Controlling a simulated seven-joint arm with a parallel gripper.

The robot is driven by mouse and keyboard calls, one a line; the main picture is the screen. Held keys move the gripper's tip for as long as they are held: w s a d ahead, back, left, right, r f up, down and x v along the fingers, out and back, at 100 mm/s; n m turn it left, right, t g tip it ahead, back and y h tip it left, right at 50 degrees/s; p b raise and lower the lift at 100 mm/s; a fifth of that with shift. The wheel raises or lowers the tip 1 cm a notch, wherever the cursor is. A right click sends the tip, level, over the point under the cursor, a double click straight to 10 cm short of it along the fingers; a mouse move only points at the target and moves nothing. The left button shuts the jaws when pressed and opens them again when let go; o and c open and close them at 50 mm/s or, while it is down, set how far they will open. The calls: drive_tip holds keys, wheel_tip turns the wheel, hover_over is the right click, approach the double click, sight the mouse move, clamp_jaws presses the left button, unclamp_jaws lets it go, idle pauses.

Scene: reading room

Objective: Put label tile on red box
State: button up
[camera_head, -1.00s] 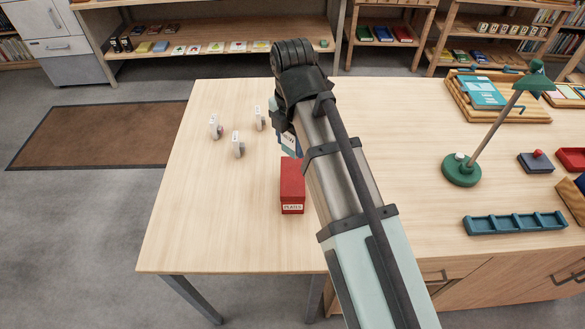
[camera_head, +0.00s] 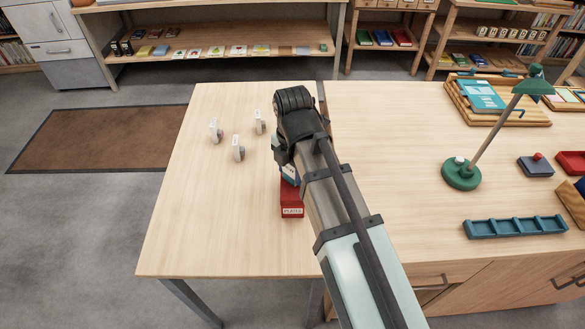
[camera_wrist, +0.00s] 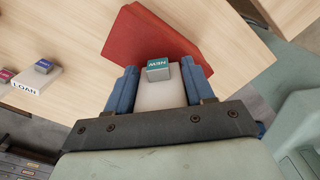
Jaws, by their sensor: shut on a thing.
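The red box (camera_head: 292,208), marked PLATES on its near side, stands on the table near its middle. My gripper (camera_wrist: 158,76) is shut on a pale label tile (camera_wrist: 160,95), whose teal end reads NEW. In the wrist view the red box (camera_wrist: 150,38) lies just beyond the tile; I cannot tell whether they touch. In the head view my gripper (camera_head: 288,172) is over the far part of the box, and my arm hides most of the tile and the box's far end.
Three small white stands (camera_head: 238,148) are on the table to the left. A white LOAN piece (camera_wrist: 38,90) shows at the wrist view's left. A green lamp (camera_head: 462,172) and blue divided tray (camera_head: 514,226) stand at right. The table's left front is clear.

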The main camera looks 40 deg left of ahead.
drive_tip(key=shift+f, duration=0.1)
drive_tip(key=o, duration=1)
drive_tip(key=shift+o, duration=0.2)
wheel_tip(320, 180, up, 12)
drive_tip(key=shift+r, duration=0.15)
